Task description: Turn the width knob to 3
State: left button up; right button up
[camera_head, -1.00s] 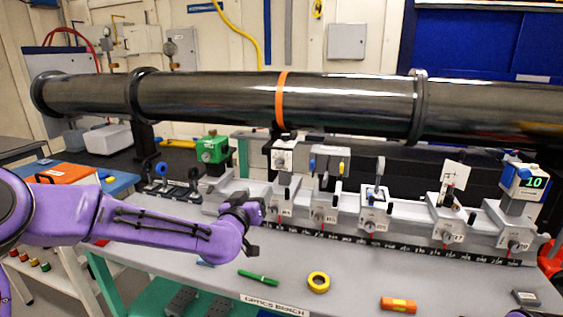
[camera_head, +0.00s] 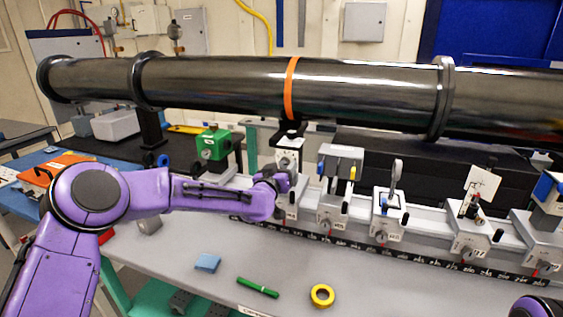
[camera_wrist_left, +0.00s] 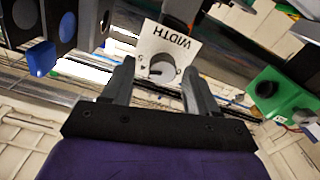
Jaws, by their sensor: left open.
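The white WIDTH plate (camera_wrist_left: 168,45) appears upside down in the left wrist view, with the round grey width knob (camera_wrist_left: 162,68) on its lower part. A dark mark shows on the knob; the number it points to is too small to read. In the head view the white-fronted unit (camera_head: 287,158) stands on the rail below the orange band. My left gripper (camera_head: 284,181) is at this unit and partly hides it. In the left wrist view its open fingers (camera_wrist_left: 158,85) lie either side of the knob's line; contact cannot be told. My right gripper is out of view.
A long black pipe (camera_head: 220,82) runs above the rail. A green unit (camera_head: 213,145) stands to the left, and a grey unit (camera_head: 340,180) stands close on the right. A blue block (camera_head: 207,263), green pen (camera_head: 258,287) and yellow tape roll (camera_head: 322,295) lie on the bench.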

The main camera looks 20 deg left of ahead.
pick_arm(q)
jog(key=shift+w+a, duration=0.1)
jog(key=shift+w, duration=0.3)
jog(key=shift+s+a+r, duration=0.1)
jog(key=shift+a+r, duration=0.05)
jog(key=c, duration=1)
jog(key=shift+a, duration=0.1)
jog(key=shift+c, duration=0.2)
